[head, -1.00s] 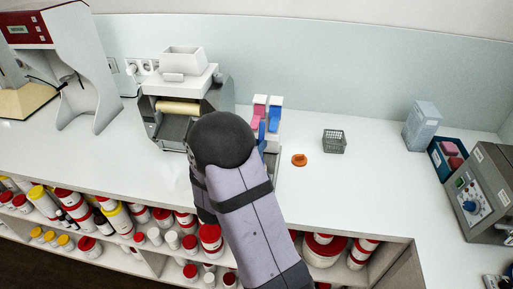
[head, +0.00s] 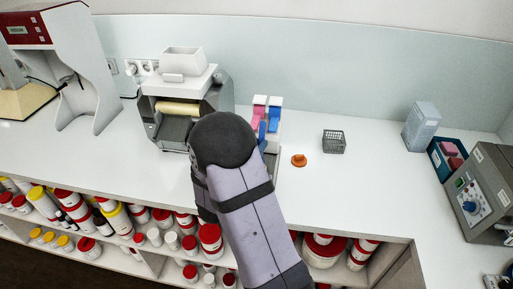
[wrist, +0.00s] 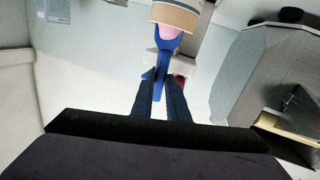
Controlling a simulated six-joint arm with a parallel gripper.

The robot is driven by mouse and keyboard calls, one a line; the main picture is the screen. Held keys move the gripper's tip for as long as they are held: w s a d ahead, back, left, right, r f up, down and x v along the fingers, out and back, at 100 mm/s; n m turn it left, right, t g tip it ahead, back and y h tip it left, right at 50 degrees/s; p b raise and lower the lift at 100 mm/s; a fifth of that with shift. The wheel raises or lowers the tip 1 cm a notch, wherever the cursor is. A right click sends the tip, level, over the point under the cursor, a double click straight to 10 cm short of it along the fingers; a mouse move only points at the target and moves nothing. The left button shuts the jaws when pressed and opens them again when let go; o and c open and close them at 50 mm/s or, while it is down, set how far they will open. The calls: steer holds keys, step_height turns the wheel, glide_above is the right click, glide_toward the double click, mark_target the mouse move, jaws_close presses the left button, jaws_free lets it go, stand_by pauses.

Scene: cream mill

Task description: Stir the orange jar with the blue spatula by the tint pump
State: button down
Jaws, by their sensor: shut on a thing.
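My gripper (wrist: 160,95) is shut on the blue spatula (wrist: 161,82), which runs between the fingers and up the wrist view. Its far end meets a tan, round-sided thing with pink showing at its edge (wrist: 176,18); I cannot tell if this is the orange jar. A blue strip (head: 262,135), likely the spatula, shows just right of my arm. Pink (head: 259,113) and blue (head: 274,115) topped white dispensers, perhaps the tint pump, stand behind it. An orange lid-like piece (head: 299,160) lies on the counter.
A roller mill (head: 183,105) stands left of my arm. A grey basket (head: 333,141) is right of the orange piece. Farther right are a pale blue box (head: 421,127), a dark blue tray (head: 436,159) and a grey control unit (head: 481,190). The counter between is clear.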

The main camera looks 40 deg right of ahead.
steer(key=shift+w+d, duration=0.2)
steer(key=shift+d, duration=0.2)
steer(key=shift+r+p, duration=0.45)
steer(key=shift+r, duration=0.15)
stand_by(1.0)
steer(key=shift+s+a, duration=0.1)
steer(key=shift+a, duration=0.2)
stand_by(0.4)
steer(key=shift+r+p, duration=2.05)
steer(key=shift+r, duration=0.5)
